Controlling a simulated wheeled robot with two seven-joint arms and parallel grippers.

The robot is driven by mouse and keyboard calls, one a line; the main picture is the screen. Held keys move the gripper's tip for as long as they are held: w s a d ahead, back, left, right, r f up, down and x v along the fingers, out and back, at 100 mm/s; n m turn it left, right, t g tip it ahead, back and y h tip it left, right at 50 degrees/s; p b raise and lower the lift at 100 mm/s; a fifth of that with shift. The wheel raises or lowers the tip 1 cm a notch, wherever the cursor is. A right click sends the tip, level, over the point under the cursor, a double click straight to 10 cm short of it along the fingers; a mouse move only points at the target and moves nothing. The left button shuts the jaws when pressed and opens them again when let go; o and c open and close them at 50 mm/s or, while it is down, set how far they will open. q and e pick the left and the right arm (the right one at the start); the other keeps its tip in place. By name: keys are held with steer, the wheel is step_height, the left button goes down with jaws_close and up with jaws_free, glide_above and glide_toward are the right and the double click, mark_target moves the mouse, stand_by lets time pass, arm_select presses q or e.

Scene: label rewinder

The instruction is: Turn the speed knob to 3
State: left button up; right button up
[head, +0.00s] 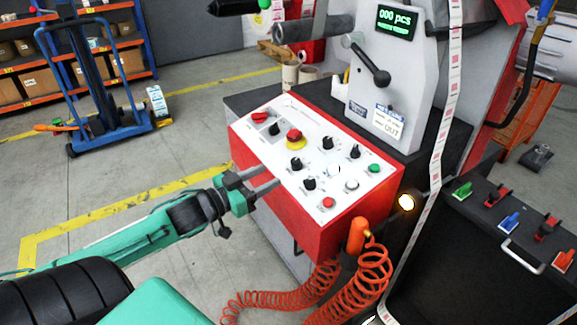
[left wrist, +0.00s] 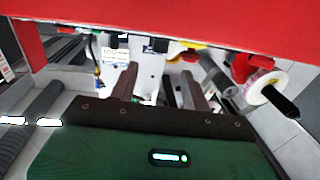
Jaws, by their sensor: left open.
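The red control box with a white sloping panel (head: 310,160) stands in the middle of the head view. Several black knobs sit on it, among them an upper one (head: 327,143), a right one (head: 354,152), a middle one (head: 296,163) and a lower one (head: 309,184). Their labels are too small to read, so I cannot tell which is the speed knob or its setting. My left gripper (head: 268,179) is open and empty at the panel's left edge, left of the lower knobs. Its fingers also show in the left wrist view (left wrist: 159,74), below a red edge (left wrist: 180,18).
Red buttons, a yellow-ringed red button (head: 295,136) and a green button (head: 374,168) crowd the panel. An orange coiled hose (head: 370,270) hangs below it. A label strip (head: 446,110) runs down to the right.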

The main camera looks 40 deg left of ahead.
mark_target(291, 164)
arm_select(q)
steer(key=shift+x, duration=3.95)
steer(key=c, duration=1)
